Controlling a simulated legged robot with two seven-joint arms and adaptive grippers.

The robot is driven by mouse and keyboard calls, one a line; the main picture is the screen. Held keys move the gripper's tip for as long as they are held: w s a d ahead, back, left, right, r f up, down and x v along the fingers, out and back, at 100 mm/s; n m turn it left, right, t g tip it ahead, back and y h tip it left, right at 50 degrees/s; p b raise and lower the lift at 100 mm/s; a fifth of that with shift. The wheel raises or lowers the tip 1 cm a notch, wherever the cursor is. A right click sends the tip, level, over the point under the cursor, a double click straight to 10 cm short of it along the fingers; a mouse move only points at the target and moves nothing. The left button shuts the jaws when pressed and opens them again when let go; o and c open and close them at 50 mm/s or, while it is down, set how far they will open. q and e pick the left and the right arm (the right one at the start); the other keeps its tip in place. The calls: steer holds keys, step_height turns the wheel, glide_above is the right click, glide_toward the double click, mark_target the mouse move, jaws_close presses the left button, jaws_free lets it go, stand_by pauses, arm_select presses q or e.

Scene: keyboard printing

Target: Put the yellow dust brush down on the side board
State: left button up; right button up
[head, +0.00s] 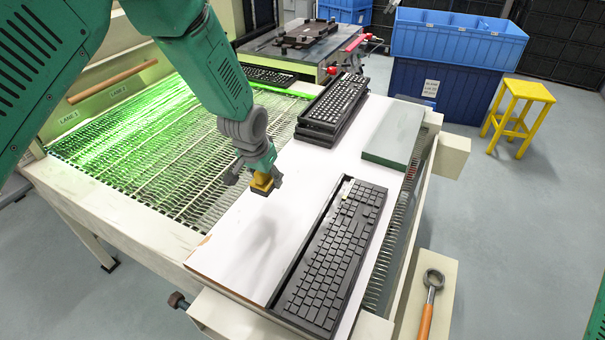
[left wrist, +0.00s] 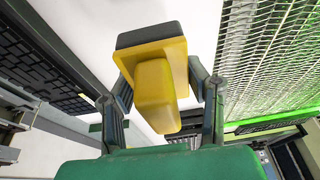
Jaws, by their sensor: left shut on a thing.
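The yellow dust brush (head: 262,184) is in my left gripper (head: 256,176), which is shut on it above the white board (head: 235,262). In the left wrist view the yellow dust brush (left wrist: 157,85) sits between the two fingers of my left gripper (left wrist: 160,98), with its dark grey end facing away from the palm. A shadow falls on the white board below the brush, and the brush looks clear of the surface. A narrow cream side board (head: 439,272) runs along the right edge, with an orange-handled tool (head: 430,300) on it. My right gripper is not in view.
A black keyboard (head: 335,255) lies in a dark tray right of the brush. Stacked keyboards (head: 335,102) and a flat grey-green case (head: 393,136) stand farther back. A green-lit wire mesh conveyor (head: 150,135) lies left. The white board's front left part is bare.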

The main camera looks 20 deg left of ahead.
mark_target(270, 203)
arm_select(q)
step_height(270, 203, down, 3)
steer(key=shift+f, duration=0.1)
steer(key=f, duration=0.5)
steer(key=shift+a, duration=0.4)
steer(key=shift+d, duration=0.3)
steer(key=o, duration=1.4)
steer(key=shift+d, duration=0.1)
steer(key=shift+a, duration=0.2)
